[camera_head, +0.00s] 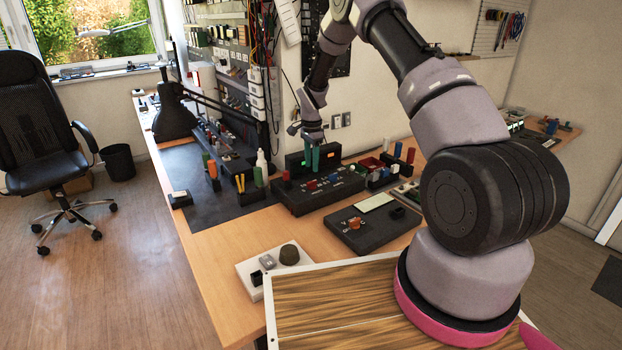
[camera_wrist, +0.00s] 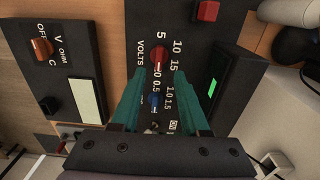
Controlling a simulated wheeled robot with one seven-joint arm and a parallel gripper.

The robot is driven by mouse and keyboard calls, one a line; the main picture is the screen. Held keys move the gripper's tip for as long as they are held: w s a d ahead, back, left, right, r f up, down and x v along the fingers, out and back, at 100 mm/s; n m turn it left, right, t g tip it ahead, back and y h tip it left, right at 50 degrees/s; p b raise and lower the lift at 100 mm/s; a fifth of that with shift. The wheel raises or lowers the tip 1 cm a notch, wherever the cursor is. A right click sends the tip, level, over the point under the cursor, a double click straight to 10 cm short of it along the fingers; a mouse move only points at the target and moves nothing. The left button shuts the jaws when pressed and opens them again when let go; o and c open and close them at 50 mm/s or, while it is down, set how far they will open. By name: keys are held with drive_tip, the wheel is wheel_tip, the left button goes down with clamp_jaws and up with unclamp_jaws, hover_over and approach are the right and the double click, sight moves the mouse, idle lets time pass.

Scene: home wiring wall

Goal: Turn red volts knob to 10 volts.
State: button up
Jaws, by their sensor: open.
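The red volts knob (camera_wrist: 158,60) is on a black power supply panel, with 0, 5, 10 and 15 printed around it. Its pointer direction is too small to tell. The knob also shows in the head view (camera_head: 311,185). A blue knob (camera_wrist: 155,101) sits beside it on the same panel. My gripper (camera_wrist: 160,73) is open, with its teal fingers on either side of the two knobs in the wrist view. In the head view my gripper (camera_head: 313,160) points down above the power supply (camera_head: 318,199), and looks apart from the red knob.
A black multimeter (camera_head: 374,235) with an orange dial lies in front of the power supply. A box with a green display (camera_head: 328,156) stands behind it.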

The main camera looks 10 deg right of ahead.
sight(312, 184)
wheel_tip(312, 184, down, 7)
drive_tip(key=shift+r, duration=0.1)
idle(0.3)
clamp_jaws()
